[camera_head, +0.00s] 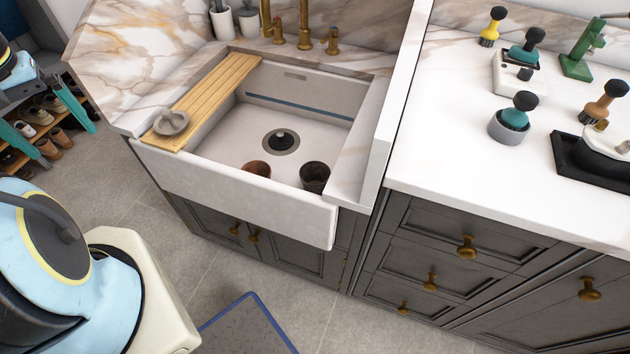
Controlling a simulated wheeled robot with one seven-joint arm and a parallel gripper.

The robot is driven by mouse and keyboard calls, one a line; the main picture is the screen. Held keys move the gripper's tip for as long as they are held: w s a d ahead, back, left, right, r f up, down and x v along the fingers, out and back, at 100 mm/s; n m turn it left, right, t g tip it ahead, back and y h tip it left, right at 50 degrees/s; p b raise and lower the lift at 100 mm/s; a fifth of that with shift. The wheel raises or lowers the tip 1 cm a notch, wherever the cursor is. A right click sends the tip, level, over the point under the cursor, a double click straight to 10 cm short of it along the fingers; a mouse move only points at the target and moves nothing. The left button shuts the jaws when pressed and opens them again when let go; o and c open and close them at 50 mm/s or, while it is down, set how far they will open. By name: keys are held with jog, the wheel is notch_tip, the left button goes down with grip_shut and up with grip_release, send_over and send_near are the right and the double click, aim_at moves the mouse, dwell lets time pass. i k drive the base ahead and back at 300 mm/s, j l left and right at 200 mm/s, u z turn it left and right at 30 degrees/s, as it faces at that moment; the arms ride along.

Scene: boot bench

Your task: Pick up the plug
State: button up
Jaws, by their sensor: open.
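A dark plug (281,138) with a raised knob sits at the drain in the floor of the white sink (230,190). Whether it is seated in the drain or only rests on it I cannot tell. A grey round disc with a raised handle (171,122) lies on the wooden board (207,98) across the sink's left side; I cannot tell what it is. My gripper (70,147) is at the far left, with its two teal fingers spread and nothing between them. It is well to the left of the sink and apart from the plug.
A brown cup (257,168) and a dark cup (315,177) stand near the sink's front wall. Brass taps (304,28) rise behind. Several knobbed tools stand on the right counter (450,110). A shoe rack (15,158) is behind my gripper. A blue-edged mat (245,330) lies below.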

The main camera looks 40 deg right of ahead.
aim_at(281, 140)
jog(key=z, duration=0.7)
jog(key=i+j+z, duration=0.15)
jog(key=j+z, duration=0.15)
jog(key=i+j+z, duration=0.15)
jog(key=j+z, duration=0.4)
jog(key=j, duration=0.25)
jog(key=i+j, duration=0.1)
jog(key=j, duration=0.3)
jog(key=i+j+z, duration=0.1)
jog(key=j, duration=0.65)
jog(key=i+z, duration=0.05)
